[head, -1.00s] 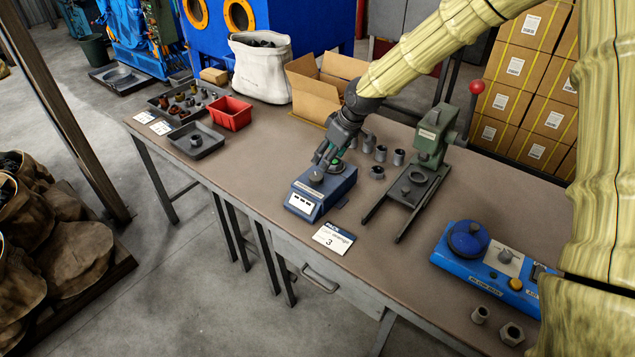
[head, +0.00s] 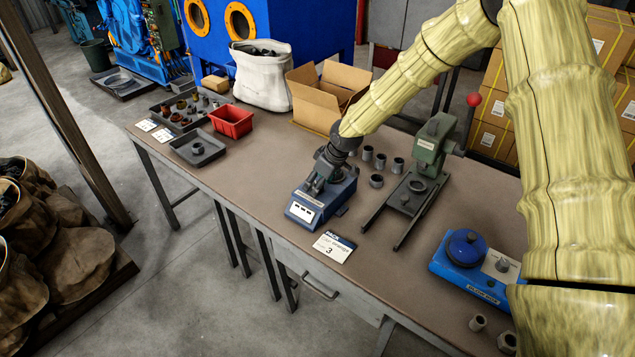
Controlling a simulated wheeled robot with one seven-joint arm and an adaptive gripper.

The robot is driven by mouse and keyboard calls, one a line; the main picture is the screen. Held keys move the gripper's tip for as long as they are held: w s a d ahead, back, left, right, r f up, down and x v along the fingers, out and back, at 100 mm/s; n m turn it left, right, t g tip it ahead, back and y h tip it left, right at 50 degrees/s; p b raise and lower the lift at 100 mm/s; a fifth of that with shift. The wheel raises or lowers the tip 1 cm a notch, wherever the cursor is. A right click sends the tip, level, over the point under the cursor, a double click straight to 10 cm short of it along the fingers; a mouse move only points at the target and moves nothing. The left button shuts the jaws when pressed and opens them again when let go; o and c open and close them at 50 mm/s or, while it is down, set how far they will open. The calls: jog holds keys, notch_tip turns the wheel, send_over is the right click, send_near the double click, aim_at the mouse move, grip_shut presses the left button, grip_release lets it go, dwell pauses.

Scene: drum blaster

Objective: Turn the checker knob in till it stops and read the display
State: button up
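The checker is a small blue box (head: 333,212) on the bench, left of the green press. Its sloped front has a white display panel (head: 301,211) with small dark marks, too small to read. My gripper (head: 314,188) is dark grey and reaches down onto the top of the checker. The knob is hard to make out among the fingers, and they largely hide it. I cannot tell whether the fingers are closed on the knob or only around it.
A blue unit (head: 466,262) is further right. A red bin (head: 231,122), trays and an open carton (head: 318,98) stand behind left.

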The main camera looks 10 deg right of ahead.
jog(key=shift+w+a+f, duration=0.15)
jog(key=shift+a+f, duration=0.05)
jog(key=shift+f, duration=0.3)
jog(key=c, duration=1)
jog(key=shift+m, duration=0.3)
jog(key=m+h+b, duration=0.1)
jog(key=m+b, duration=0.1)
jog(key=m, duration=0.1)
jog(key=shift+t+h, duration=0.3)
jog(key=shift+t, duration=0.1)
jog(key=shift+a+m+h+b, duration=0.1)
jog(key=shift+m+h+b, duration=0.6)
jog(key=shift+m, duration=1.6)
